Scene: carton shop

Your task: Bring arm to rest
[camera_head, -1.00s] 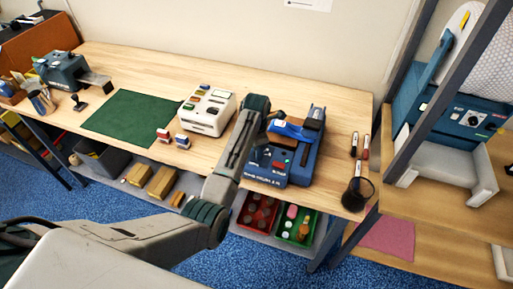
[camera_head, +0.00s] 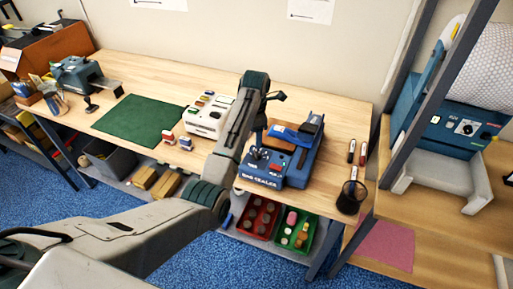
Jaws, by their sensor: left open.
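My left arm (camera_head: 235,130) comes in from the left, bends at an elbow low in the middle and rises to a wrist over the workbench. My left gripper (camera_head: 258,157) hangs below that wrist, in front of the blue bag sealer (camera_head: 295,172). It is open, and I see nothing held in it. Its fingertips are small and dark against the sealer, so I cannot tell whether they touch it. My right gripper is not in view.
Red (camera_head: 240,222) and green bins (camera_head: 313,233) sit on the shelf below. A rack post (camera_head: 433,100) stands at right.

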